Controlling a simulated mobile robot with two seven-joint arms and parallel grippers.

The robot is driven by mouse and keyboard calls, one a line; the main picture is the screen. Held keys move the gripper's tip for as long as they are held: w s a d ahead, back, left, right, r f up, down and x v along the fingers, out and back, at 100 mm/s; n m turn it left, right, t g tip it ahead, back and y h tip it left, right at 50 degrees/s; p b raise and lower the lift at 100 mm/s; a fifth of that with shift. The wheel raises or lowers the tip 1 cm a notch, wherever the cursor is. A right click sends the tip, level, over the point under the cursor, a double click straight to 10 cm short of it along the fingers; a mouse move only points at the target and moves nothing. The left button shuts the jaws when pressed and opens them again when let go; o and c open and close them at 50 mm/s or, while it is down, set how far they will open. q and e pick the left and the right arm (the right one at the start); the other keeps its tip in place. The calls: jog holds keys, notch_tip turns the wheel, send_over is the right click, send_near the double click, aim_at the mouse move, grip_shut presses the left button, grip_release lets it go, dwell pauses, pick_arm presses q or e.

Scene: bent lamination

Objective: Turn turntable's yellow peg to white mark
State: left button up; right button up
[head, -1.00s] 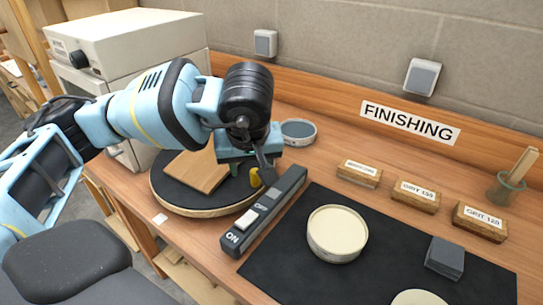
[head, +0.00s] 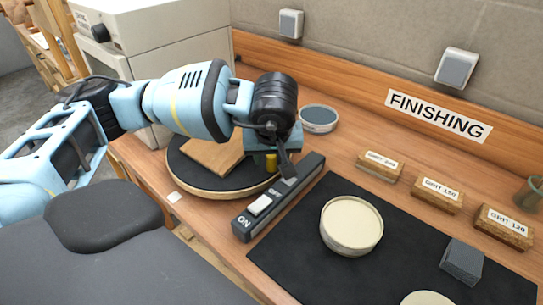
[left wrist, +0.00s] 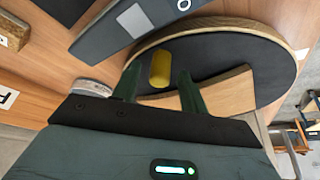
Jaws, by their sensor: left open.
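The turntable (head: 195,175) is a round black disc with a wooden rim, carrying a light wooden board (head: 216,153). Its short yellow peg (head: 271,162) stands at the disc's right side, near the switch box, partly hidden by my gripper. A small white mark (head: 175,197) lies on the bench by the disc's front left edge. My left gripper (head: 279,166) is open at the peg. In the left wrist view the peg (left wrist: 160,70) shows between the two fingers (left wrist: 158,82), with a gap on each side. My right gripper is not in view.
A dark ON/OFF switch box (head: 242,222) stands close to the disc's right side. A round tin (head: 319,119) is behind the gripper. A black mat (head: 300,245) with a cream round tub (head: 351,225) lies to the right. A white machine (head: 165,45) stands behind the arm.

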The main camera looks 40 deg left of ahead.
pick_arm(q)
jog(key=shift+w+a+f, duration=0.1)
jog(key=shift+w+f, duration=0.05)
jog(key=shift+f, duration=0.3)
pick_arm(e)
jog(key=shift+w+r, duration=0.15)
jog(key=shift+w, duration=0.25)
pick_arm(q)
jog(key=shift+c, duration=0.2)
grip_shut()
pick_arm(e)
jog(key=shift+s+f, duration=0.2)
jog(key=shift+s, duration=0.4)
